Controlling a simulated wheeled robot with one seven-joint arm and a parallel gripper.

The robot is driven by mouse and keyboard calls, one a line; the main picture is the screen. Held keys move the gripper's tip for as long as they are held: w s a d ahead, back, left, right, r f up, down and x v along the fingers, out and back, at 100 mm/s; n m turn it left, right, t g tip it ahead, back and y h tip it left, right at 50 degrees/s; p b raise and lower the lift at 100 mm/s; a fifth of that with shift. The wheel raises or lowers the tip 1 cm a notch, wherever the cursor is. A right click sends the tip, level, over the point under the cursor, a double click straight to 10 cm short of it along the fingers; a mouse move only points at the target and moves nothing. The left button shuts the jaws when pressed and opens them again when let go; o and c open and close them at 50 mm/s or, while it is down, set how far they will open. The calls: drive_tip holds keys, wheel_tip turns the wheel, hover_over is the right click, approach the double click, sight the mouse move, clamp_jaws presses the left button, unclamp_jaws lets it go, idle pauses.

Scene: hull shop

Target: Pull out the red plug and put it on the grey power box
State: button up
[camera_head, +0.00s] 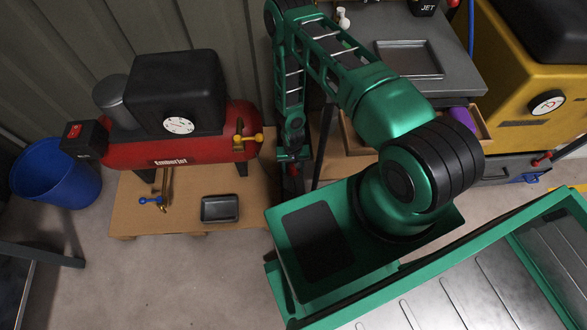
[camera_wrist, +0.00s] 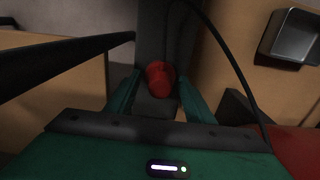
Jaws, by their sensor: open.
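The red plug (camera_wrist: 158,76) shows in the wrist view, on or in front of a dark grey upright piece (camera_wrist: 152,28). My gripper (camera_wrist: 160,82) is open, with one green finger on each side of the plug. I cannot tell whether the fingers touch it. A black cable (camera_wrist: 222,55) runs down past the right finger. In the head view a small red patch (camera_head: 293,170) shows low by my arm; I cannot tell whether it is the plug. I cannot surely identify the grey power box in either view.
A red compressor (camera_head: 180,150) stands on a wooden pallet (camera_head: 135,215), with a small dark tray (camera_head: 219,209) in front. A grey bench (camera_head: 455,75) is behind my arm, with a yellow machine (camera_head: 525,80) at right. A blue bin (camera_head: 55,185) stands at left.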

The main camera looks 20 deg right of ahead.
sight(293, 166)
idle(0.5)
clamp_jaws()
drive_tip(key=shift+r, duration=3)
